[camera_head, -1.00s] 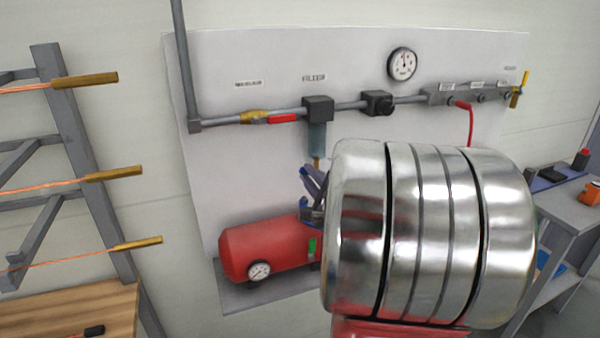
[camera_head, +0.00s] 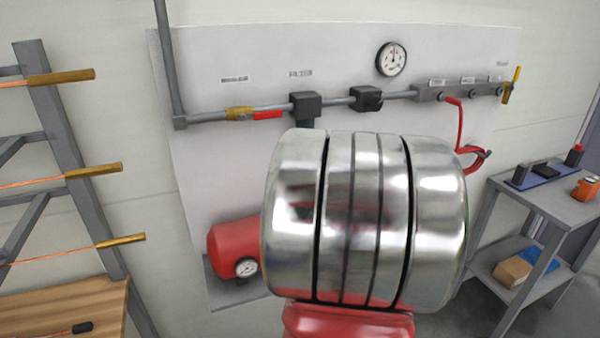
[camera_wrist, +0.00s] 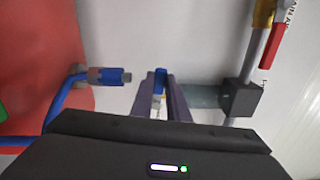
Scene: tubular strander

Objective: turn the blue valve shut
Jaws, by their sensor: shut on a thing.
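The blue valve (camera_wrist: 160,82) shows in the wrist view as a small blue handle below the clear bowl (camera_wrist: 198,96) of the filter. My gripper (camera_wrist: 160,77) has its two dark fingers on either side of the blue handle and is shut on it. The fingers hide much of the valve body and its stem, so I cannot tell the handle's exact angle. In the head view, my silver arm covers the valve and the gripper. Only the top of the filter (camera_head: 305,103) shows there.
A blue hose coupling (camera_wrist: 106,76) sits close to the left of my fingers, near the red tank (camera_head: 232,246). A pipe with a red-handled valve (camera_head: 266,115) runs above. A gauge (camera_head: 391,60) is on the panel. A side table (camera_head: 553,192) stands at right.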

